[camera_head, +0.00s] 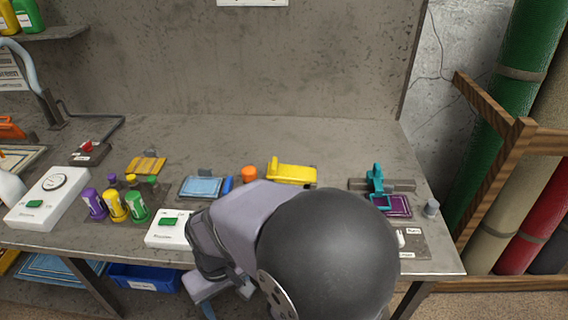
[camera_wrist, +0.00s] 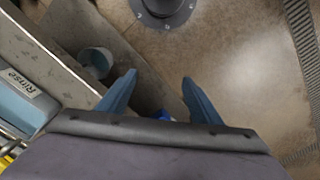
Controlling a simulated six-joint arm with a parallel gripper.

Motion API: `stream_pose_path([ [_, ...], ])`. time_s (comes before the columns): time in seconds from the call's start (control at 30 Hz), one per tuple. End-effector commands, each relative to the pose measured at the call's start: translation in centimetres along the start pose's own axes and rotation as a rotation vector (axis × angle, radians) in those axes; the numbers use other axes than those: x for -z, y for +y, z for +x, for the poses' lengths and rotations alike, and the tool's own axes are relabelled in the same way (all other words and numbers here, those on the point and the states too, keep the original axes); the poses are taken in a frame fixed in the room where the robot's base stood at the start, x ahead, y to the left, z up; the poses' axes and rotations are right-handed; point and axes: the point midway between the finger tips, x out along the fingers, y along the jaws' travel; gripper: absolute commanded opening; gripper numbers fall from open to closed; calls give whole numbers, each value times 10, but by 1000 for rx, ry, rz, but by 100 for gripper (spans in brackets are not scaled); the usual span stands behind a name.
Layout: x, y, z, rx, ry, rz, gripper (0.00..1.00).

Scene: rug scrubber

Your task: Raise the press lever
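A teal press with an upright lever (camera_head: 376,180) stands at the right end of the workbench, beside a framed purple pad (camera_head: 398,206). The press and its lever are not seen in the wrist view. My gripper (camera_wrist: 159,78) shows two blue fingers spread apart with nothing between them. It points down toward the floor in front of the bench, well away from the press. In the head view my arm covers the bench's front middle, and my fingers cannot be made out clearly there.
White boxes with green buttons (camera_head: 34,204) (camera_head: 168,222), several coloured bottles (camera_head: 116,206), a yellow tool (camera_head: 291,173) and a small grey cylinder (camera_head: 431,208) stand on the bench. A rack of rolled rugs (camera_head: 546,205) is at right.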

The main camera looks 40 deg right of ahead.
Motion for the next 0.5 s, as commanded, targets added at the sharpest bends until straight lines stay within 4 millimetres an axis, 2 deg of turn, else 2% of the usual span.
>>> stream_pose_path([
  [0.17, 49, 15, -30, 27, -4, 242, 72],
  [0.27, 85, 31, -49, 51, -9, 436, 72],
  [0.5, 168, 91, -88, 127, -32, 932, 72],
])
